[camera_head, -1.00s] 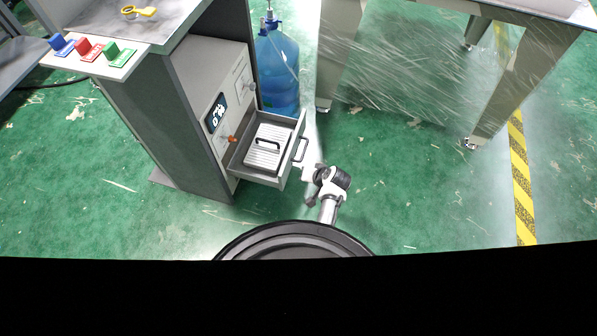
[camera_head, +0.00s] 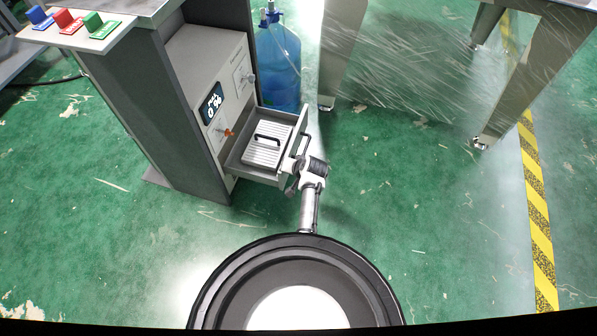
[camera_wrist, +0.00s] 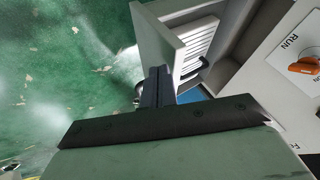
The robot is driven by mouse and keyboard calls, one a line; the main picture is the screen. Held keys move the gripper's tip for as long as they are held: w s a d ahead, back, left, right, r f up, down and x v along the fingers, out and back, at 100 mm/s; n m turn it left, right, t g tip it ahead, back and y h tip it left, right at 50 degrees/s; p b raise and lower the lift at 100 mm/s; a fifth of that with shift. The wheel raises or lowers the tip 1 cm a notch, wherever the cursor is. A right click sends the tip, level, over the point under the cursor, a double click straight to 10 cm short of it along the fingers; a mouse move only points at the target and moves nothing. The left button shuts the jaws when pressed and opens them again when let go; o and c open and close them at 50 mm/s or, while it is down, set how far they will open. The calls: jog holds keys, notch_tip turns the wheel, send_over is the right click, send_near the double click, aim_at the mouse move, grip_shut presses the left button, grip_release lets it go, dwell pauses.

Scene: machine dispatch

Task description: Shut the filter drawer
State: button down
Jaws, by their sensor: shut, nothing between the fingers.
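The filter drawer (camera_head: 244,171) stands pulled out of the grey machine cabinet, low on its front. A ribbed pale filter (camera_head: 264,156) with a dark handle lies inside it. The drawer front has a dark bar handle (camera_head: 305,143). My gripper (camera_head: 291,166) is shut and empty at the near end of the drawer front, below the handle in the picture. In the wrist view my shut fingers (camera_wrist: 157,86) reach the outer face of the drawer front (camera_wrist: 157,42); I cannot tell whether they touch. My wrist hides part of the front.
The cabinet (camera_head: 203,55) has a display and an orange RUN knob (camera_wrist: 303,66) beside the drawer. A blue water bottle (camera_head: 278,65) stands behind the drawer. A table leg (camera_head: 341,50) is farther right. The green floor right of my arm is clear.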

jog(key=shift+a, duration=0.2)
jog(key=w+a+b, duration=0.2)
jog(key=w+a, duration=0.1)
jog(key=a, duration=0.8)
jog(key=w+a+b, duration=0.2)
jog(key=w+a, duration=0.2)
jog(key=a, duration=0.7)
jog(key=shift+w+a+b, duration=0.3)
jog(key=shift+a+r, duration=0.1)
jog(key=shift+r, duration=0.1)
